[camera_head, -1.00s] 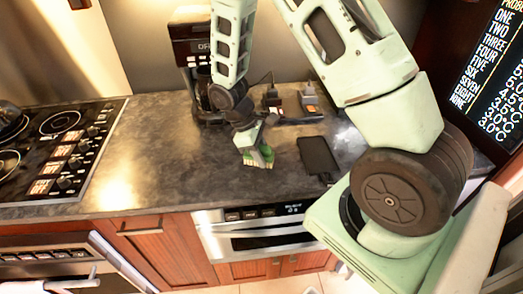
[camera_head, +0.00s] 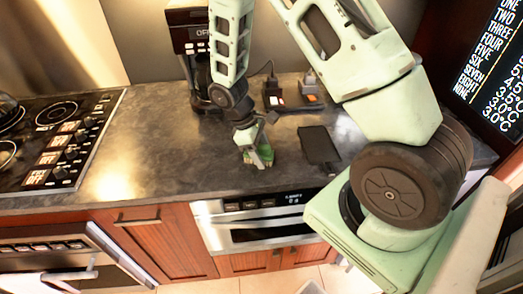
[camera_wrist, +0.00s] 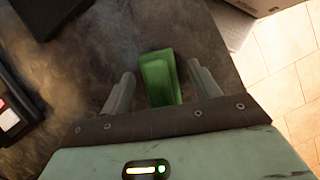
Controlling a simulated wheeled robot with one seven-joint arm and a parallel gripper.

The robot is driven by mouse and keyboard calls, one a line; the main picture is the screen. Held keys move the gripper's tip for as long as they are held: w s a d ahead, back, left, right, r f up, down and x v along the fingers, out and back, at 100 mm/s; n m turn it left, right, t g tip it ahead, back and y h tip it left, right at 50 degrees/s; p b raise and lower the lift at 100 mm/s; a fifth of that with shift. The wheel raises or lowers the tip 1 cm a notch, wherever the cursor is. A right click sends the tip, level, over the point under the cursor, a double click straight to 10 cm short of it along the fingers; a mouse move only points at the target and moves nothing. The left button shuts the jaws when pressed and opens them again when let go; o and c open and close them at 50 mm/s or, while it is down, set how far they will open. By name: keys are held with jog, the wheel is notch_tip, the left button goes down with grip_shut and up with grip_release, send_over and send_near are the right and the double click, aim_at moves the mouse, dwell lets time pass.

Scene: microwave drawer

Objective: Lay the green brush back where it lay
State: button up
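The green brush (camera_head: 262,157) is at the stone counter's front part, between the stove and a black slab. In the wrist view the green brush (camera_wrist: 161,78) shows as a green block between the two fingers, with a gap on either side. My gripper (camera_head: 257,153) is low over the counter at the brush. In the wrist view my gripper (camera_wrist: 163,86) is open, its fingers straddling the brush without visibly touching it. The brush's underside is hidden, so its contact with the counter cannot be told.
A black slab (camera_head: 320,146) lies right of the brush. Small devices (camera_head: 290,92) and a coffee maker (camera_head: 188,45) stand behind. The stove (camera_head: 50,135) is at left. A microwave drawer (camera_head: 262,222) sits below the counter edge. The counter left of the brush is clear.

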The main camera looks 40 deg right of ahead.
jog(key=b+v, duration=0.3)
jog(key=v, duration=1.4)
jog(key=s+a+r+t+y, duration=0.2)
jog(key=s+a+t+y, duration=0.1)
jog(key=s+a, duration=1.6)
jog(key=s, duration=0.3)
jog(key=shift+s+n+t, duration=0.3)
jog(key=shift+s+t, duration=0.05)
jog(key=shift+t, duration=0.05)
